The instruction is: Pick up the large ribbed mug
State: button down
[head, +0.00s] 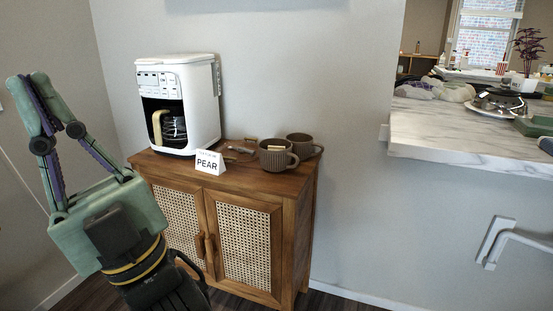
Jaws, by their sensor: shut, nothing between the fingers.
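Two brown mugs stand upright on the right part of the wooden cabinet top. The front mug (273,161) looks slightly larger, has faint vertical ribbing and its handle points right. The other mug (301,146) stands behind it to the right, partly hidden by it, with its handle also to the right. I cannot tell for certain which is the large ribbed mug. My gripper (31,79) is at the left edge of the view, fingers pointing up and together, holding nothing. It is well apart from the mugs, to the left of the coffee maker.
A white coffee maker (203,96) with a glass carafe stands on the cabinet (293,220). A white sign reading PEAR (208,162) stands at the cabinet's front edge. Small items lie between sign and mugs. A marble counter (450,136) with clutter is at the right.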

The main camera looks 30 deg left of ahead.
aim_at(272, 161)
jog(key=i+l, duration=0.15)
jog(key=i, duration=0.4)
jog(key=i+l+u, duration=0.15)
jog(key=i+u, duration=0.2)
jog(key=i+l+u, duration=0.35)
jog(key=i+u, duration=0.1)
jog(key=u, duration=1.7)
